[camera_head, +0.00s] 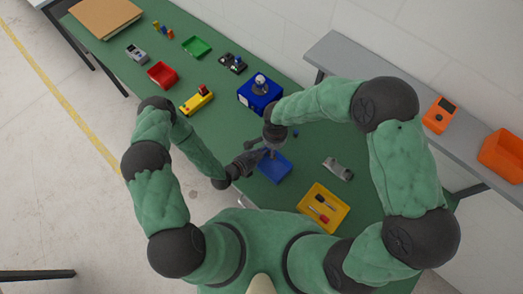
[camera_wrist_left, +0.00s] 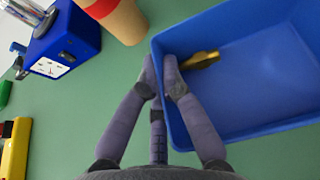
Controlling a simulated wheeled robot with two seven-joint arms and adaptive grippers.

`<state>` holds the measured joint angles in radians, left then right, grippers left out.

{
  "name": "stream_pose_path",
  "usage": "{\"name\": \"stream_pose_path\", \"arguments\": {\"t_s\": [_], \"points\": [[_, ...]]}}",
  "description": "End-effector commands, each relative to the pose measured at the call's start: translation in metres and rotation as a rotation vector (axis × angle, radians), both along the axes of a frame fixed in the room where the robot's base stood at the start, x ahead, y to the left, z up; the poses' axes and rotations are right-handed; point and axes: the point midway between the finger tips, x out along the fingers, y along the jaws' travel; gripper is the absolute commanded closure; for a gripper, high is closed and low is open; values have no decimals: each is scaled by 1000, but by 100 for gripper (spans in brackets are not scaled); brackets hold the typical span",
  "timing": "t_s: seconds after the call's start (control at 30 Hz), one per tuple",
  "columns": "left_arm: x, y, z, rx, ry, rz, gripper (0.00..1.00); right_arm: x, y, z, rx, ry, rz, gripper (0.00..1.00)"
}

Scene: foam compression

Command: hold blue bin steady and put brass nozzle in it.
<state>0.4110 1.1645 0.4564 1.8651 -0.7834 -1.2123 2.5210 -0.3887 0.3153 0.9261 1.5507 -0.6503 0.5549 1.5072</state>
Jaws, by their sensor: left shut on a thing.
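The blue bin (camera_head: 274,167) stands on the green table in front of me; it fills the right of the left wrist view (camera_wrist_left: 250,75). My left gripper (camera_head: 261,154) is shut on the bin's near side wall, with one finger outside and one inside in the left wrist view (camera_wrist_left: 160,68). The brass nozzle (camera_wrist_left: 200,60) lies in the bin against the inner wall, partly behind a finger. My right gripper (camera_head: 272,150) points down over the bin's far edge in the head view; its fingers are too small to tell if open or shut.
A blue box with a metal knob (camera_head: 259,95) stands beyond the bin. A tan cylinder with a red band (camera_wrist_left: 120,18) stands close to the bin. A yellow tray (camera_head: 343,215) with screwdrivers and a grey device (camera_head: 338,169) lie to the right.

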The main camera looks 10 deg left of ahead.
Motion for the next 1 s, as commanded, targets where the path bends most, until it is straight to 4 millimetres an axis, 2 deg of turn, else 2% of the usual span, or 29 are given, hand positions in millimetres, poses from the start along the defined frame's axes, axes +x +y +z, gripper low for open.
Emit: {"name": "stream_pose_path", "arguments": {"t_s": [0.17,0.2,0.27,0.67,0.77,1.0], "points": [[0,0,0,0,0,0,100,0,0,0,0,0,0,55],[0,0,0,0,0,0,82,0,0,0,0,0,0,55],[0,0,0,0,0,0,66,0,0,0,0,-1,0,55],[-2,2,1,0,1,1,66,0,0,0,0,-1,0,55],[-9,8,4,1,2,4,66,0,0,0,0,-1,0,55],[-40,34,21,0,3,6,66,0,0,0,0,-1,0,55]]}}
